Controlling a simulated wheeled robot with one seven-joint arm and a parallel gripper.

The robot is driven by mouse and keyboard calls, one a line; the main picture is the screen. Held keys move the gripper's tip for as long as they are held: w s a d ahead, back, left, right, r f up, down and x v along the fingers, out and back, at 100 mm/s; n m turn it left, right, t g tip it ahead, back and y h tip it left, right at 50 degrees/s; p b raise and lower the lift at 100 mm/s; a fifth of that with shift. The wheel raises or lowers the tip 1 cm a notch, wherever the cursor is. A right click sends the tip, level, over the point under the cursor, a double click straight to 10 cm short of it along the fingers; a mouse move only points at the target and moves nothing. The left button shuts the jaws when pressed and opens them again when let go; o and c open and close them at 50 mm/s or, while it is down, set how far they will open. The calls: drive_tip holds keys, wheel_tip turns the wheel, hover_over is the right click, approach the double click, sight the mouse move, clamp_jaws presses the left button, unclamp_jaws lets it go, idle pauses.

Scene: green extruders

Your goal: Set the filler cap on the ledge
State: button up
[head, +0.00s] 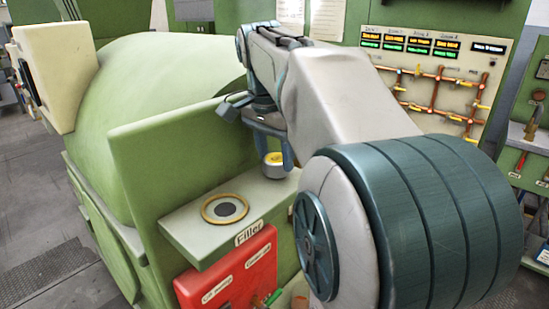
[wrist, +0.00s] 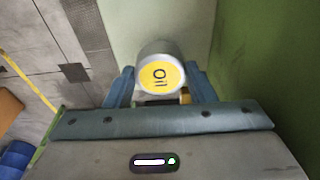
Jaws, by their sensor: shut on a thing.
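The filler cap (head: 274,168) is a short silver cylinder with a yellow top. A brass-ringed filler opening (head: 225,209) lies on the ledge, left of and nearer than the cap. The cap is over the ledge's far right part; I cannot tell whether it touches.
A green upright wall (head: 150,160) runs along the ledge's left side. A red panel (head: 230,275) with labels and a green handle sits below the ledge. A board with orange pipes (head: 430,95) stands behind my arm. The ledge around the opening is otherwise clear.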

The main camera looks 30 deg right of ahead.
sight(269, 162)
drive_tip(key=shift+f, duration=0.6)
drive_tip(key=shift+f, duration=0.2)
drive_tip(key=o, duration=1)
drive_tip(key=shift+o, duration=0.2)
drive_tip(key=shift+r, duration=0.15)
wheel_tip(269, 162, up, 12)
drive_tip(key=a+p, duration=0.1)
drive_tip(key=shift+s+a, duration=0.3)
drive_tip(key=shift+a, duration=0.05)
